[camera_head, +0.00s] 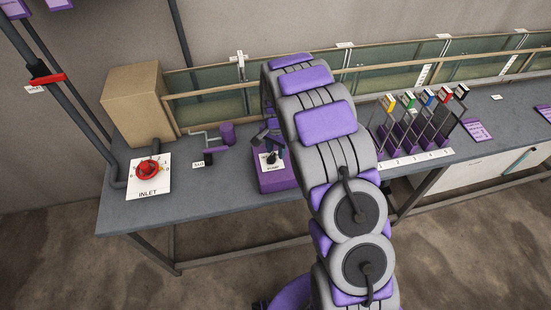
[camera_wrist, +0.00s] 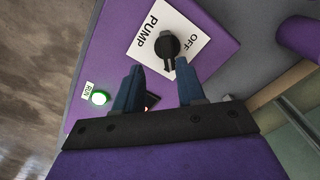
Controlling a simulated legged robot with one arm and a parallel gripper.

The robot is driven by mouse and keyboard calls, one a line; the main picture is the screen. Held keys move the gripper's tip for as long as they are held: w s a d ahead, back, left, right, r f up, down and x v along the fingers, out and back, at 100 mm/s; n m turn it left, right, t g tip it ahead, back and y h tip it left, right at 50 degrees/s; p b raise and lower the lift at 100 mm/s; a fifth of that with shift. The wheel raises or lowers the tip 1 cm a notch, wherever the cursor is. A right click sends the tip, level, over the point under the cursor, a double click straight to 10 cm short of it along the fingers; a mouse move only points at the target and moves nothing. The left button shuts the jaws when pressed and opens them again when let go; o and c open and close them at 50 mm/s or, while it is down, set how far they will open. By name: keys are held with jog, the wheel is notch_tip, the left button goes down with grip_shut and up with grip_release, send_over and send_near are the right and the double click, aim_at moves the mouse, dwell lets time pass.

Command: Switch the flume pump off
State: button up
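The flume pump control is a purple box (camera_head: 276,180) on the bench in the head view, partly hidden by my arm. In the wrist view its purple top (camera_wrist: 100,50) carries a white plate (camera_wrist: 143,53) reading PUMP and OFF, with a black rotary knob (camera_wrist: 167,46) on it. A green lamp (camera_wrist: 99,97) marked RUN is lit. My gripper (camera_wrist: 159,66) is open and empty, its two blue fingers pointing at the knob. The knob's lower end is close to the gap between the fingertips; I cannot tell whether they touch. The knob's set position is unclear.
A red inlet valve wheel (camera_head: 148,170) stands left of the pump box, before a cardboard box (camera_head: 143,103). A purple cylinder on a pipe (camera_head: 227,133) stands close by. Several slotted gates with coloured tags (camera_head: 408,99) stand right of my arm. The glass flume (camera_head: 210,103) runs behind.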

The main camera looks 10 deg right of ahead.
aim_at(271, 156)
jog(key=shift+a+f, duration=1.15)
jog(key=shift+a, duration=0.1)
jog(key=shift+a+f, duration=0.15)
jog(key=shift+a, duration=0.2)
jog(key=shift+d+f, duration=0.25)
jog(key=shift+d, duration=1.05)
jog(key=shift+c, duration=0.8)
jog(key=shift+a, duration=0.85)
jog(key=c, duration=0.4)
grip_shut()
jog(key=shift+d+r, duration=0.1)
jog(key=shift+d, duration=0.1)
